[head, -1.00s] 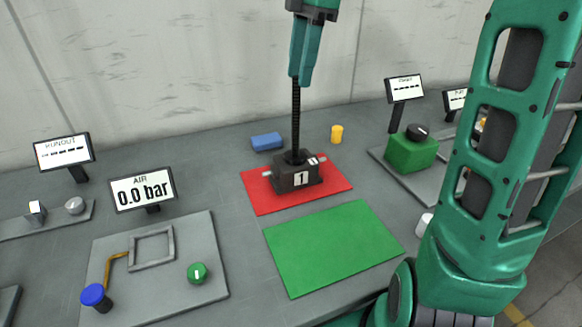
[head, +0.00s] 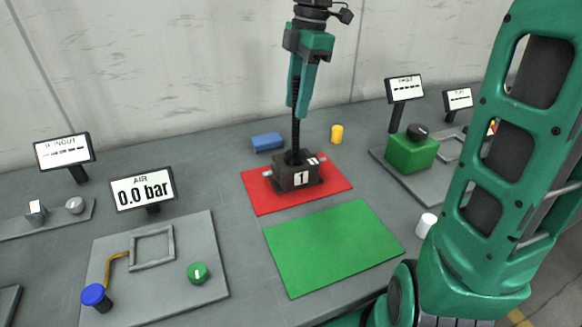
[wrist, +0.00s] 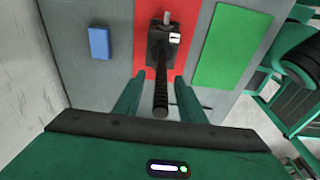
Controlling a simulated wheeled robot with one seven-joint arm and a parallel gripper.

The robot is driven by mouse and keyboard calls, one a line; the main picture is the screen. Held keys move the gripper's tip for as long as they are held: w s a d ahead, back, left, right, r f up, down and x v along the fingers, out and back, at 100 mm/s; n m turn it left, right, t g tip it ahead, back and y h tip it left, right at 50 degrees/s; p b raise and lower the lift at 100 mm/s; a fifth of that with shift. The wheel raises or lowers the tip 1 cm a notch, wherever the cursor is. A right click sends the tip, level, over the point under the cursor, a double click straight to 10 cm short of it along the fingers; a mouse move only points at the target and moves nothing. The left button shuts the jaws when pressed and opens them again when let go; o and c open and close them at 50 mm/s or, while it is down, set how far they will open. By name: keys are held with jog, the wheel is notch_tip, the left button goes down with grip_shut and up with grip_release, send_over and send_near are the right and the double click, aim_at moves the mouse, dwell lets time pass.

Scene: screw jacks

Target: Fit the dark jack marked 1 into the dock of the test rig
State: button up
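The dark jack marked 1 (head: 297,174) stands upright on a red mat (head: 262,201), its tall black threaded spindle (head: 296,133) pointing up. My gripper (head: 298,110) is above the jack's body with the spindle between its fingers. In the wrist view my gripper (wrist: 157,92) is open, with gaps on both sides of the spindle (wrist: 161,95). A grey plate (head: 205,240) at left carries a raised square frame (head: 152,247), under the AIR display (head: 143,190) reading 0.0 bar. It may be the dock; no label confirms this.
A green mat (head: 333,250) lies empty in front of the red mat. The left plate has a blue knob (head: 94,296) and green knob (head: 198,272). A green block (head: 411,153) with a black knob stands right.

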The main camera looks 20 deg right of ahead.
aim_at(296, 135)
jog(key=shift+a+f, duration=0.15)
jog(key=shift+f, duration=1.05)
grip_shut()
jog(key=shift+r, duration=0.1)
